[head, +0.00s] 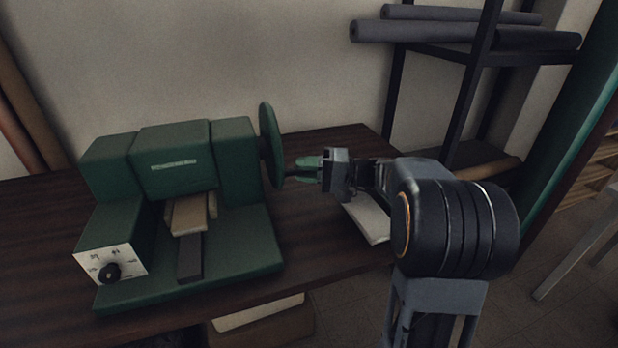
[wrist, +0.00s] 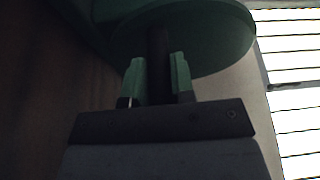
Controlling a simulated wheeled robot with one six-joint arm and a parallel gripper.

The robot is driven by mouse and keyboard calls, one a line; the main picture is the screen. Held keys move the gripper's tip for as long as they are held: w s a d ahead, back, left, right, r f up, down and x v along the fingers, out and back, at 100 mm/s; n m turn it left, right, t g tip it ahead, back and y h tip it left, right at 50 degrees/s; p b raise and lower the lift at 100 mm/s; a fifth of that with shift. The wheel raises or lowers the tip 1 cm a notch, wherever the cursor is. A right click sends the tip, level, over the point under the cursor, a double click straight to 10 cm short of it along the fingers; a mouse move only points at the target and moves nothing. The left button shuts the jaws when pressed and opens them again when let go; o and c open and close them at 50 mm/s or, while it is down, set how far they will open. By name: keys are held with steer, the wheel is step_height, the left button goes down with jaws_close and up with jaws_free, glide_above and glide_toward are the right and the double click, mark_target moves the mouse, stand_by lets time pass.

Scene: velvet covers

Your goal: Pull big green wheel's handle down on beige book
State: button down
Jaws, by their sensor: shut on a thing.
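The green machine (head: 180,190) stands on the dark wooden table. Its big green wheel (head: 270,146) is on the right side, seen nearly edge-on; it also shows in the wrist view (wrist: 205,38). A dark handle (wrist: 158,62) sticks out from the wheel's face. My gripper (head: 306,168) is at the right of the wheel, and in the wrist view its green fingers (wrist: 158,82) are shut on the handle from both sides. The beige book (head: 189,213) lies in the machine's middle opening, under the green head. The handle's far end is hidden by my gripper.
A white book or pad (head: 367,219) lies on the table (head: 330,250) behind my arm. A dial panel (head: 109,264) is at the machine's front left. A dark rack (head: 470,80) with grey rolls (head: 440,31) stands at the back right.

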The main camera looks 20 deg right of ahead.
steer(key=shift+w+f+b, duration=0.15)
steer(key=shift+f+b, duration=0.2)
steer(key=shift+f, duration=0.35)
steer(key=c, duration=1)
jaws_free()
steer(key=shift+w, duration=0.2)
steer(key=shift+o, duration=0.2)
steer(key=shift+r, duration=0.1)
steer(key=shift+d, duration=0.2)
steer(key=v, duration=1.3)
steer(key=shift+s+d+p, duration=0.2)
steer(key=shift+p, duration=0.1)
steer(key=shift+a, duration=0.1)
